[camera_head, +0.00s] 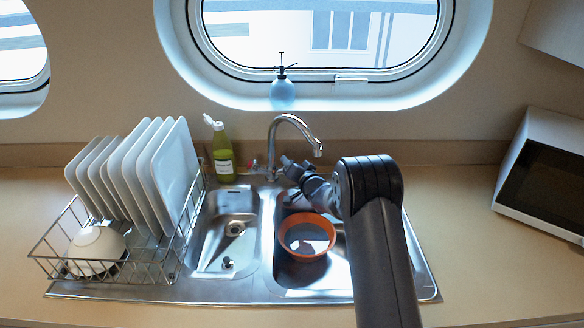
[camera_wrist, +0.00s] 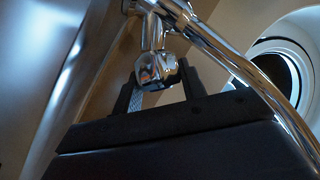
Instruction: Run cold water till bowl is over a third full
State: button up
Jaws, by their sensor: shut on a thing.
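An orange bowl (camera_head: 322,251) sits in the right basin of the steel sink, with a greyish inside. Whether it holds water is hard to tell. The chrome tap (camera_head: 291,118) arches up behind the sink, its spout end above the right basin. No stream of water is clearly visible. My gripper (camera_head: 284,163) is at the right side of the tap's base. In the wrist view my gripper (camera_wrist: 160,88) is shut on a chrome tap knob (camera_wrist: 154,66), its two dark fingers on either side. The head view hides this knob behind my gripper. A small red mark shows at the tap's left knob (camera_head: 254,164).
A dish rack (camera_head: 150,262) with white plates and a bowl stands left. A blue spray bottle (camera_head: 283,94) is on the porthole sill. A microwave (camera_head: 545,175) stands right; the counter before it is clear.

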jog(key=o, duration=1)
jog(key=shift+c, duration=0.2)
jog(key=b+v, duration=0.2)
jog(key=v, duration=0.9)
jog(key=shift+b, duration=0.3)
jog(key=shift+w, duration=0.15)
jog(key=p+x, duration=0.2)
jog(key=x, duration=0.8)
jog(key=shift+w+a+p, duration=0.2)
jog(key=shift+w+p, duration=0.15)
jog(key=shift+p, duration=0.05)
jog(key=shift+s, duration=0.1)
